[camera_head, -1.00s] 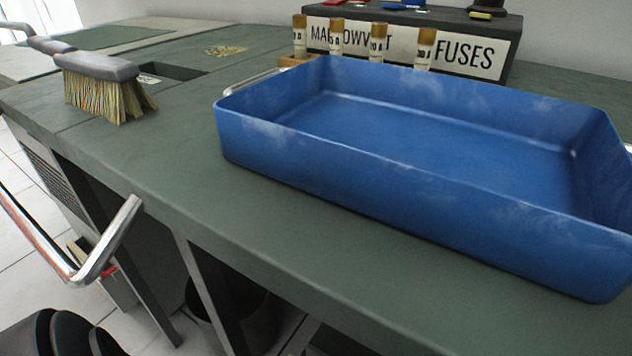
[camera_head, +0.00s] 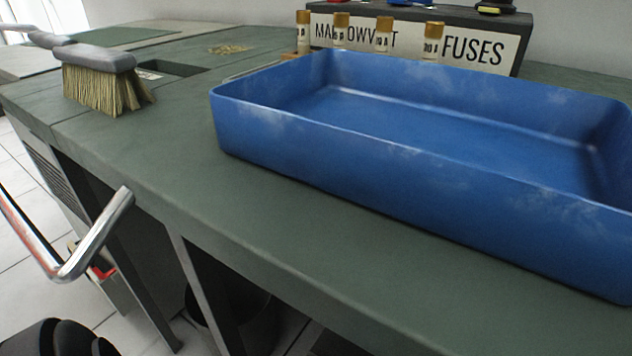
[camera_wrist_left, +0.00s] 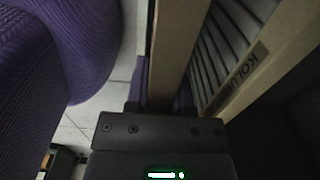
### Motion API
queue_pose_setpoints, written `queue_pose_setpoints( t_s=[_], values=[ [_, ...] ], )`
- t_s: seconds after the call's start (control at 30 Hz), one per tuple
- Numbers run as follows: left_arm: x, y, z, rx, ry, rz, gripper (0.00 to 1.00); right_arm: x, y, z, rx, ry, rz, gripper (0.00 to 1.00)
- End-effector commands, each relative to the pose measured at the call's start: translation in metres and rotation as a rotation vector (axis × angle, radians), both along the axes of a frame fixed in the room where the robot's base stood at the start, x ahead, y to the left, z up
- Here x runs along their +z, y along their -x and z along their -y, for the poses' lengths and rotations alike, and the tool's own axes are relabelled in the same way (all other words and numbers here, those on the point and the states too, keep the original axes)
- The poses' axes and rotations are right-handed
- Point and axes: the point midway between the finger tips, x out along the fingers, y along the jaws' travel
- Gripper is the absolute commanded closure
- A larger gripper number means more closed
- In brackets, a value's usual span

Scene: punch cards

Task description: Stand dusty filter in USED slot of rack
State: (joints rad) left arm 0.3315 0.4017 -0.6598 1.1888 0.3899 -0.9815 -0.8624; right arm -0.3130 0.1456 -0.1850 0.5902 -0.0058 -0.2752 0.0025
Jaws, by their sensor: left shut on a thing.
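In the left wrist view a filter (camera_wrist_left: 212,52) with a tan frame and grey pleats fills the upper right. My left gripper (camera_wrist_left: 160,100) is shut on the tan frame edge, which runs upward from between the jaws. The filter's far end is cut off, and I cannot tell how dusty it is. Neither the filter nor a gripper shows clearly in the head view. No rack or USED slot is recognisable. My right gripper is not in view.
A blue tray (camera_head: 345,140) takes up much of the green bench (camera_head: 180,165). A brush (camera_head: 105,85) lies at the left, several small vials (camera_head: 383,35) stand behind the tray by a FUSES box (camera_head: 472,50). A metal tube (camera_head: 95,235) is in front. A purple ribbed surface (camera_wrist_left: 75,40) is near my left wrist.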

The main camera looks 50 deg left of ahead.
Motion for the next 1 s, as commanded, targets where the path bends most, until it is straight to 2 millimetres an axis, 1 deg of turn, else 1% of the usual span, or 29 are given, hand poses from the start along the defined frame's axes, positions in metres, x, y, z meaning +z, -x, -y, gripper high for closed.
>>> queue_pose_setpoints(
  t_s=[0.1,0.33,0.37,0.4,0.47,0.5,0.53,0.7,0.73,0.77,0.8,0.83,0.87,1.0],
  values=[
    [-0.0055,0.0004,0.0001,0.0,0.0,-0.001,1.0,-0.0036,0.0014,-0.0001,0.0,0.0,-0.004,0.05],
    [-0.0046,-0.0001,0.0,0.0,0.0,0.001,1.0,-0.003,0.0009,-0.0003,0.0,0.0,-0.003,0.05],
    [-0.0046,-0.0001,0.0,0.0,0.0,0.001,0.67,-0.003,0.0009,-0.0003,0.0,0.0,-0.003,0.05],
    [-0.0046,-0.0001,0.0,0.0,0.0,0.001,0.58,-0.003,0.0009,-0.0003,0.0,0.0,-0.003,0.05],
    [-0.0046,-0.0001,0.0,0.0,0.0,0.001,0.45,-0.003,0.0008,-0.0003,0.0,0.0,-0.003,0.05],
    [-0.0046,-0.0001,0.0,0.0,0.0,0.001,0.37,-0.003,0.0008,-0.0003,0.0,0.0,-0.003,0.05],
    [-0.0046,-0.0001,0.0,0.0,0.0,0.0,0.31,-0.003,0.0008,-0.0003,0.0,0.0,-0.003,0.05],
    [-0.0047,-0.0001,-0.0001,0.0,0.0,0.0,0.3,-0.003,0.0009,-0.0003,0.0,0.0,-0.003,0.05],
    [-0.0047,0.0,-0.0001,0.0,0.0,0.0,0.25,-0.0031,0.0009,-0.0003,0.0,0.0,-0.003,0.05],
    [-0.0047,0.0,-0.0001,0.0,0.0,0.0,0.19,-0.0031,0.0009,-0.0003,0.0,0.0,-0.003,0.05],
    [-0.0048,0.0,-0.0001,0.0,0.0,0.0,0.11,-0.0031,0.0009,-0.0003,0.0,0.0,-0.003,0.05],
    [-0.0048,0.0,-0.0001,0.0,0.0,0.0,0.04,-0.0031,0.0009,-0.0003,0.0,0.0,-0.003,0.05],
    [-0.0048,0.0,-0.0001,0.0,0.0,0.0,0.0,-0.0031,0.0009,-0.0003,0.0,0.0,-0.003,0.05],
    [-0.0048,0.0,-0.0002,0.0,0.0,0.0,0.0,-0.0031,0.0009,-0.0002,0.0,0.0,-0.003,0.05]
  ],
)
